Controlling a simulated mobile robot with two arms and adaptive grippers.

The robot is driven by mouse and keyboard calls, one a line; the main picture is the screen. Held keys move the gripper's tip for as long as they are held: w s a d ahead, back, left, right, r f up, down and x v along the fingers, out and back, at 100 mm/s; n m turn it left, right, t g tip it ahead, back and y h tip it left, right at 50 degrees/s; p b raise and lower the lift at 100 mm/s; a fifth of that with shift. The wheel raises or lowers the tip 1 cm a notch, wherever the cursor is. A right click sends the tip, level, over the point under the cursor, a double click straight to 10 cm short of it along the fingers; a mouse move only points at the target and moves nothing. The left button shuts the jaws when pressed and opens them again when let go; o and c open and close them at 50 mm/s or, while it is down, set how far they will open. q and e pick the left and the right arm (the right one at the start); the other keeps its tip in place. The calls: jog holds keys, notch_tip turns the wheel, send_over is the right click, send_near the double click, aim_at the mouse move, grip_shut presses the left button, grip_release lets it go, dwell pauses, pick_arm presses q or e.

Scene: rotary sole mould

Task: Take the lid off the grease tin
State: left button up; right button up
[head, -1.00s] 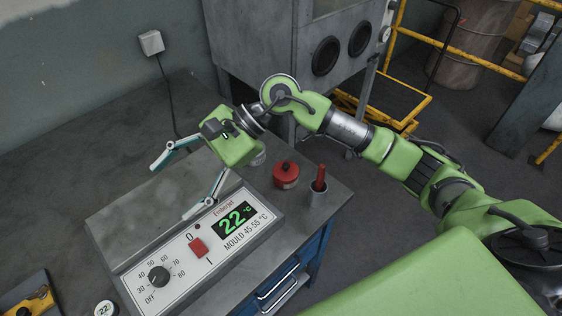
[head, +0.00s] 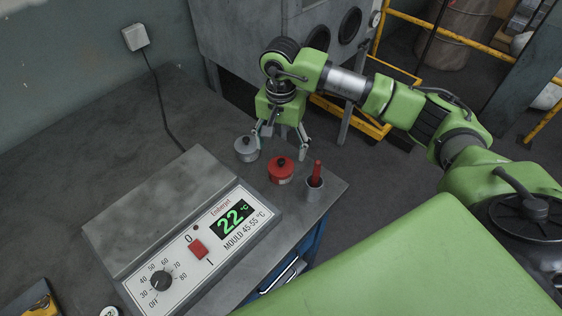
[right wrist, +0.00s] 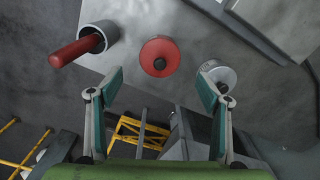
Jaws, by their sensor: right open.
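Two small lidded tins stand at the bench's back right, and I cannot tell from any label which holds grease. One is a red tin (head: 280,173) with a black knob on its lid; it also shows in the right wrist view (right wrist: 160,48). The other is a grey tin (head: 246,152), also with a dark knob, at the right finger in the right wrist view (right wrist: 218,74). Both lids are on. My right gripper (head: 281,143) points down, open and empty, just behind the tins. In the right wrist view the red tin lies beyond the gap between the fingers. My left gripper is out of view.
A grey cup (head: 315,193) holding a red-handled tool (head: 317,172) stands right of the red tin, near the bench edge. The control box (head: 215,240) reading 22 °C fills the bench front. A grey cabinet (head: 225,45) and yellow rail (head: 450,40) stand behind.

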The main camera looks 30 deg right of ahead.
aim_at(281, 161)
notch_tip(281, 161, down, 5)
jog(key=p, duration=0.3)
jog(key=shift+f, duration=0.4)
grip_shut()
